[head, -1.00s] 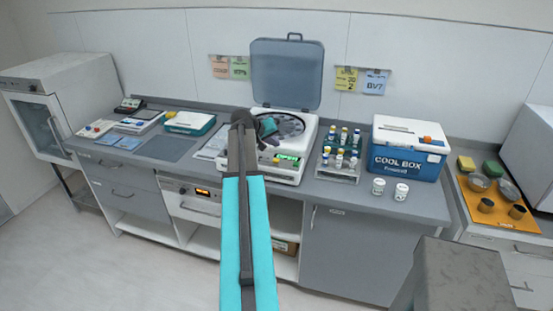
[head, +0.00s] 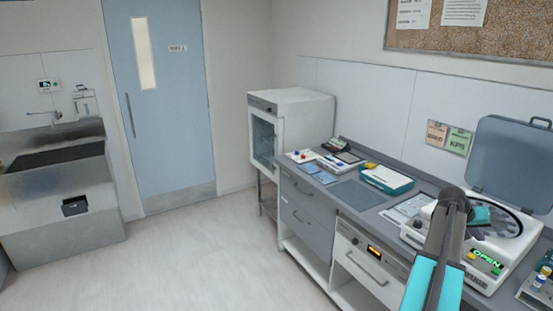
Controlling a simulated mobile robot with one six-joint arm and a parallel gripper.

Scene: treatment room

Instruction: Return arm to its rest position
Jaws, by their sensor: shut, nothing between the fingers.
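My arm, teal and dark grey, rises from the bottom right of the head view and reaches over the counter. My gripper (head: 482,216) is partly hidden behind the arm's dark elbow. It shows over the open white centrifuge (head: 462,256), shut and with nothing held. I cannot tell its exact height above the rotor. The centrifuge's blue-grey lid (head: 513,165) stands raised, and its green display reads OPEN.
The grey counter (head: 352,193) carries a teal and white box (head: 387,179) and small trays left of the centrifuge. A white cabinet (head: 291,130) stands at its far end. Open floor (head: 215,245) lies to the left, with a blue door (head: 160,100) and a sink unit (head: 62,190) beyond.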

